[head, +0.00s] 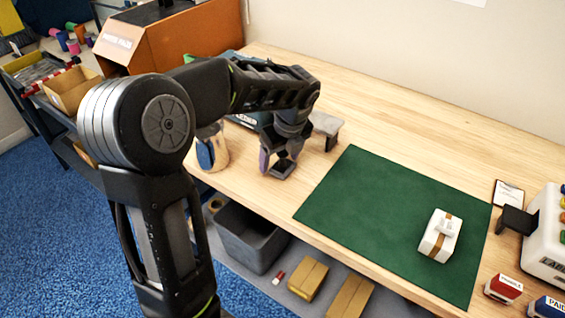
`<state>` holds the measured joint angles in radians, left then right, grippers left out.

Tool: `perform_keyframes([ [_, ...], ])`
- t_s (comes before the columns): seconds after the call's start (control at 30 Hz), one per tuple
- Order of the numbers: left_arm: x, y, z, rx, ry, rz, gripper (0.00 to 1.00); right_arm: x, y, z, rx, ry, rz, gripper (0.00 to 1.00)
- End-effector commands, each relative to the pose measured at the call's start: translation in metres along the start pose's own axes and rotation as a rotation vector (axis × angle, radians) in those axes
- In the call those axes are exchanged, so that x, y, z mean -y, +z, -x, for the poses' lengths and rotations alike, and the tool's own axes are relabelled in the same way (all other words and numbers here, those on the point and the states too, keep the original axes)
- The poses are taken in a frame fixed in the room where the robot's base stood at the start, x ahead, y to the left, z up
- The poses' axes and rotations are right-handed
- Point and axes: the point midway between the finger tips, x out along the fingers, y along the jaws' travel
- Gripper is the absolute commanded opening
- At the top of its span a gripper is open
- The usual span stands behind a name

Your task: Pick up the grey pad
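A small dark grey pad (283,170) lies on the near edge of the wooden table, left of the green mat. My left gripper (280,160) points down right over it. Its two fingers stand apart at the pad's sides. I cannot tell whether they touch or clamp it, or whether the pad is lifted off the table. My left arm comes in from the left and hides part of the table behind it. My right gripper is not in view.
A green mat (365,205) bears a white box with a brown band (440,235). A small grey stand (326,126) is just behind the gripper. A jar (220,150) stands to its left. A grey bin (248,238) and cartons (308,278) are below.

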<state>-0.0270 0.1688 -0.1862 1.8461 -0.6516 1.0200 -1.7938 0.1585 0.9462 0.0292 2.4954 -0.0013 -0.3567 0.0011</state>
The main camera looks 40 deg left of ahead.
Motion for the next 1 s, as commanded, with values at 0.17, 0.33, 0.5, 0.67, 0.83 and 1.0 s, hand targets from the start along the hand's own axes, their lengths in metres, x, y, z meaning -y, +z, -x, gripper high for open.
perform_keyframes([
  [0.17, 0.0000, 0.0000, 0.0000, 0.000, 0.000, 0.000, 0.58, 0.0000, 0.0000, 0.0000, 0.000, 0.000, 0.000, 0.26],
  [0.33, 0.0000, -0.0001, 0.0000, 0.000, 0.000, 0.000, 0.44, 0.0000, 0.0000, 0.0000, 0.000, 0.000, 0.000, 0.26],
  [0.5, 0.0000, -0.0001, -0.0001, 0.000, 0.000, 0.000, 0.30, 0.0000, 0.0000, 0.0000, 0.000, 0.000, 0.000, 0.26],
  [0.67, 0.0000, -0.0001, -0.0001, 0.000, 0.000, 0.000, 0.17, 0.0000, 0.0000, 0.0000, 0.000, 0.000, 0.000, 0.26],
  [0.83, 0.0001, -0.0001, 0.0000, 0.000, 0.000, 0.000, 0.16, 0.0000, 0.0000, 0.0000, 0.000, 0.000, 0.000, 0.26],
  [1.0, 0.0006, 0.0015, 0.0048, 0.001, -0.002, 0.001, 0.16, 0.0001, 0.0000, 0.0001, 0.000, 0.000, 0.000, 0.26],
])
